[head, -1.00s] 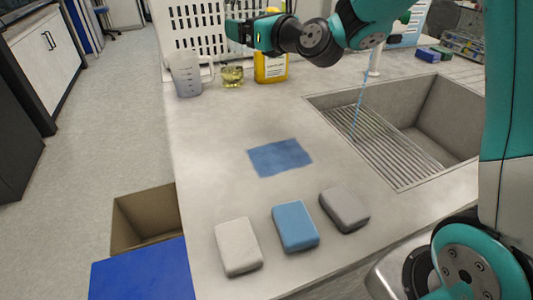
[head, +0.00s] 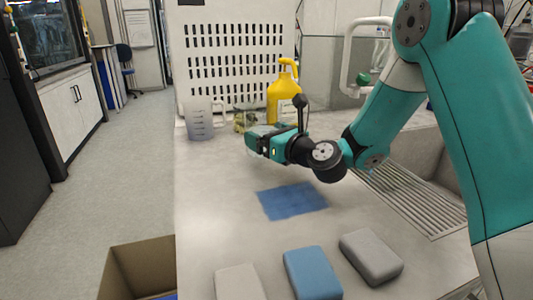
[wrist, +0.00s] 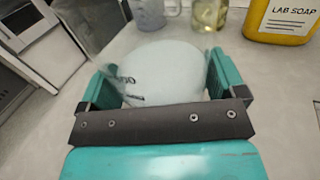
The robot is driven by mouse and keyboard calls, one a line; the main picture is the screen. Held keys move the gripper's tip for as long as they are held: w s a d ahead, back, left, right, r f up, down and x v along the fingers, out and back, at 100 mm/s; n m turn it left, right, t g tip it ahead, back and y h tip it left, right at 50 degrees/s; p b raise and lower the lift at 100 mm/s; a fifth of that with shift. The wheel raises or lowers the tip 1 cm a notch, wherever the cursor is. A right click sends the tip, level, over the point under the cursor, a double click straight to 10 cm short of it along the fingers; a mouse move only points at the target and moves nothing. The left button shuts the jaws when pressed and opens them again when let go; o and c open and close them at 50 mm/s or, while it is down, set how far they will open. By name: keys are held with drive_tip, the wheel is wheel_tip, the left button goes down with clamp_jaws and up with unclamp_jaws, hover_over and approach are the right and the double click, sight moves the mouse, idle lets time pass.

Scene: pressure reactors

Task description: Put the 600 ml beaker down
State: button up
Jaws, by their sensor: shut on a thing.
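The 600 ml beaker (wrist: 165,70) is clear glass with dark markings, seen in the wrist view between the two teal fingers of my gripper (wrist: 160,82). My gripper is shut on it. In the head view my gripper (head: 256,141) is low over the counter (head: 225,175), behind the blue mat (head: 292,200) and in front of the soap bottle. The beaker cannot be made out clearly in the head view. I cannot tell whether its base touches the counter.
A plastic jug (head: 199,122), a small vessel of yellowish liquid (head: 241,121) and a yellow soap bottle (head: 284,98) stand behind my gripper. A white pegboard rack (head: 240,55) is at the back. Several sponge-like blocks (head: 312,272) lie in front; a sink grate (head: 415,205) is right.

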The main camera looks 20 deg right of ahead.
wheel_tip(320, 180, down, 3)
drive_tip(key=shift+f+b, duration=0.1)
drive_tip(key=shift+b, duration=0.65)
drive_tip(key=o, duration=0.7)
drive_tip(key=shift+f, duration=0.1)
drive_tip(key=shift+o, duration=0.2)
drive_tip(key=shift+r, duration=0.25)
drive_tip(key=b+v, duration=0.2)
drive_tip(key=v, duration=0.1)
drive_tip(key=b+v, duration=0.2)
drive_tip(key=v, duration=0.1)
drive_tip(key=f+b+v, duration=0.1)
drive_tip(key=b+v, duration=0.2)
drive_tip(key=v, duration=0.1)
drive_tip(key=shift+d, duration=0.1)
drive_tip(key=shift+s+d+r+b, duration=0.2)
drive_tip(key=shift+s+b, duration=0.25)
drive_tip(key=shift+b, duration=0.2)
drive_tip(key=shift+s+d+r+b, duration=0.1)
drive_tip(key=shift+s+r+b, duration=0.05)
drive_tip(key=shift+s+b, duration=0.4)
drive_tip(key=shift+w, duration=0.1)
